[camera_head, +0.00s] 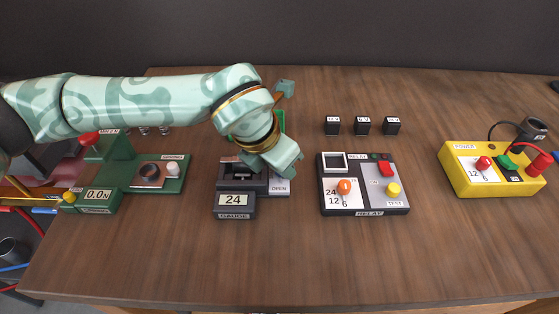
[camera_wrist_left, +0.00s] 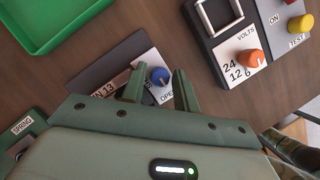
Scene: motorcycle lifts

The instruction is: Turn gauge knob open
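My left gripper (camera_wrist_left: 159,88) is open, with one finger on each side of the knob in the picture. I cannot tell whether the fingers touch it. The head view shows the left hand (camera_head: 281,160) over the gauge's right part. My right gripper is not in view.
The relay box (camera_head: 365,211) with an orange knob stands close on the right. Several small black blocks (camera_head: 363,126) lie behind it. A yellow power box (camera_head: 492,186) is far right, a green spring tester (camera_head: 122,165) left. A green tray (camera_wrist_left: 50,22) lies behind the gauge.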

